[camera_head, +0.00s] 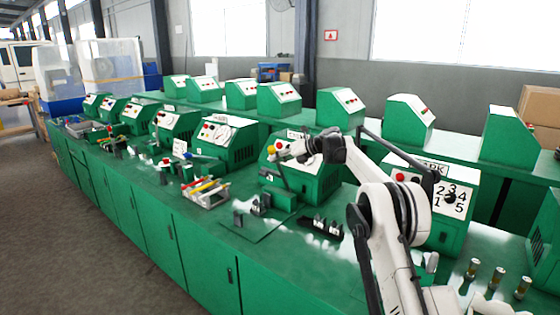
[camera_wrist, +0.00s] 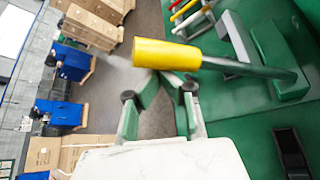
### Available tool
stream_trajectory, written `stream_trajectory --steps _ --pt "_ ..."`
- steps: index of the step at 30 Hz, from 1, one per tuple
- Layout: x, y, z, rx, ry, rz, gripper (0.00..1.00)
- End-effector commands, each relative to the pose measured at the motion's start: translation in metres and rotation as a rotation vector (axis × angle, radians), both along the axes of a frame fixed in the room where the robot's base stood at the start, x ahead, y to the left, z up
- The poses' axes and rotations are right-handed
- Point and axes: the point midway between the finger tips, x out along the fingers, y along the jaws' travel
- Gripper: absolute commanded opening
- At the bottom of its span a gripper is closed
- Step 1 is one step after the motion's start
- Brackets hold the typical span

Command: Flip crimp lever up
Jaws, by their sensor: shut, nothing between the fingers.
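The crimp lever shows in the wrist view as a dark rod (camera_wrist: 255,69) with a yellow grip (camera_wrist: 167,54) at its end. Its other end meets a green bracket (camera_wrist: 295,85). In the head view the yellow grip (camera_head: 271,150) is at the top of the lever, which leans up and left from the green crimper (camera_head: 318,182). My gripper (camera_wrist: 160,80) is shut and empty, its fingertips just at the yellow grip and partly hidden by it. I cannot tell whether they touch. In the head view my gripper (camera_head: 287,149) is right beside the grip.
Other green crimpers (camera_head: 222,135) line the bench on both sides and behind. A tray of coloured-handled tools (camera_head: 206,192) lies to the left. A dark block rack (camera_head: 322,227) stands in front. A number panel (camera_head: 449,197) is at right. The bench's front is partly clear.

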Motion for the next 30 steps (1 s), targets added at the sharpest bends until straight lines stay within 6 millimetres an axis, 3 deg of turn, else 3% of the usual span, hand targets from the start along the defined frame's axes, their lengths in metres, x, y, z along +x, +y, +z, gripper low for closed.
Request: stream_trajectory --steps 3,19,30 --pt "0.006 -0.002 0.012 0.011 -0.012 -0.017 0.00" --pt "0.007 -0.004 0.014 0.011 -0.012 -0.018 0.00" --pt "-0.017 0.012 -0.006 0.004 -0.005 -0.002 0.00"
